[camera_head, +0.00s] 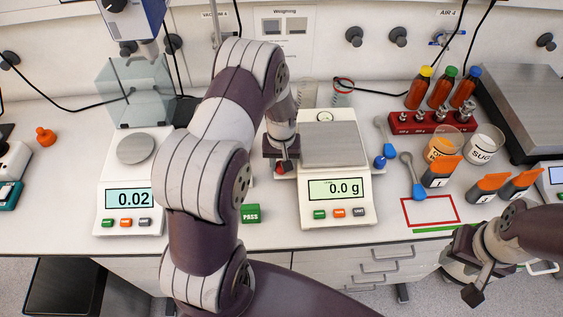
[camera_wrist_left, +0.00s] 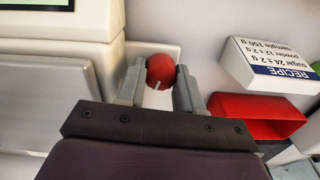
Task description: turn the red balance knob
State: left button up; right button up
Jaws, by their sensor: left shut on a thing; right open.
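The red balance knob (camera_wrist_left: 161,69) is a small red ball with a pale mark on its lower edge in the left wrist view. It sits at the side of the white balance (camera_head: 338,187), whose display reads 0.0 g. My left gripper (camera_head: 284,166) is beside the balance's left edge, its two fingers closed on either side of the knob. In the head view the gripper hides most of the knob. My right gripper (camera_head: 474,287) is open and empty at the front right, by the table edge.
A second balance (camera_head: 128,200) reading 0.02 stands left, with a green PASS block (camera_head: 251,214) between them. A red outline (camera_head: 430,211), blue-handled spoons (camera_head: 415,178) and cups lie right.

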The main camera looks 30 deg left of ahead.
pick_arm(q)
jog(key=shift+w+r, duration=0.15)
jog(key=shift+r, duration=0.05)
dwell(0.3)
jog(key=o, duration=0.8)
jog(key=shift+c, duration=0.2)
notch_tip(320, 180, up, 13)
jog(key=b, duration=0.2)
jog(key=shift+f+b, duration=0.2)
jog(key=shift+b, duration=0.1)
